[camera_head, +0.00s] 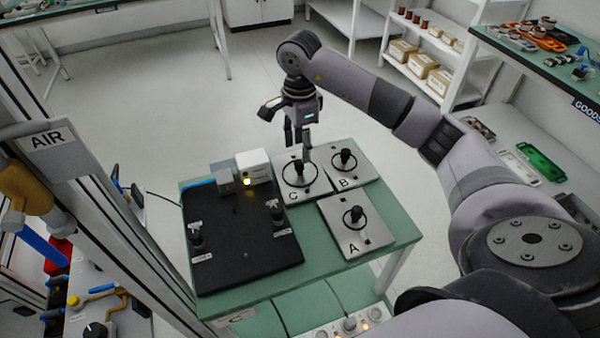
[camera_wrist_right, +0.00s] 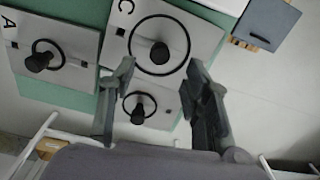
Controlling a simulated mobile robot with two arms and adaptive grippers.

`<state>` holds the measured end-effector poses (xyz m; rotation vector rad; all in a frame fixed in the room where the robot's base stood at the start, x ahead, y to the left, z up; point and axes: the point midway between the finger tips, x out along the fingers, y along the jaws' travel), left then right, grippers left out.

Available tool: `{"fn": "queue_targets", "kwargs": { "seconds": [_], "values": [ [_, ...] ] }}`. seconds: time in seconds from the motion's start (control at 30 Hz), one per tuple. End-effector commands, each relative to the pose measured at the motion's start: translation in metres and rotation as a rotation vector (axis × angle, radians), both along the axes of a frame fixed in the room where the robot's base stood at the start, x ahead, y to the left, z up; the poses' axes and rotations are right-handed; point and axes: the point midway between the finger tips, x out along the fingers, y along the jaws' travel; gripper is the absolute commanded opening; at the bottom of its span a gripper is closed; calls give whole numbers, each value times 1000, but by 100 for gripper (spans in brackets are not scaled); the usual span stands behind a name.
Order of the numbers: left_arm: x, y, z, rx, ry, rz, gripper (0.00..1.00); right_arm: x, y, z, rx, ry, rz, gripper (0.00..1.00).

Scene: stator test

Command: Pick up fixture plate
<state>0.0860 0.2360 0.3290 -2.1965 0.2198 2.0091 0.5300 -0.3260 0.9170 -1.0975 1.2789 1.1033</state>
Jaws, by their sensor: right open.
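Three light grey fixture plates lie on the green table, each with a black knob and a black ring. Plate A (camera_head: 341,236) is at the right front, plate B (camera_head: 362,176) at the back right, plate C (camera_head: 315,187) at the back middle. My right gripper (camera_head: 299,150) is open and empty, pointing down above plate C's far part. In the right wrist view the open fingers (camera_wrist_right: 160,80) frame the lower side of plate C (camera_wrist_right: 196,32). Plate A (camera_wrist_right: 78,50) is at left there, and plate B shows between and below the fingers. My left gripper is not in view.
A black board (camera_head: 240,240) with two small clamps covers the table's left side. A white box (camera_head: 254,167) with a yellow light stands behind it. A green table (camera_head: 398,226) carries everything. An AIR-labelled post stands at far left, shelves with boxes at back right.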

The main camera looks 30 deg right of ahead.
Motion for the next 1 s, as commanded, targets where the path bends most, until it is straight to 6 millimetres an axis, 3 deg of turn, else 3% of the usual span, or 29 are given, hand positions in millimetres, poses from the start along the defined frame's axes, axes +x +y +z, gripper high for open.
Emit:
{"fn": "queue_targets", "kwargs": {
  "seconds": [0.27,0.6,0.87,1.0],
  "values": [
    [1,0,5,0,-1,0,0,-1,0,-22,1,3,-1,45],
    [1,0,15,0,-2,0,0,-1,1,-66,1,1,0,45],
    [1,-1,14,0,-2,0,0,-1,1,-68,0,-1,0,44],
    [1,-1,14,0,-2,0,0,-1,1,-68,0,-1,0,35]
  ]
}}
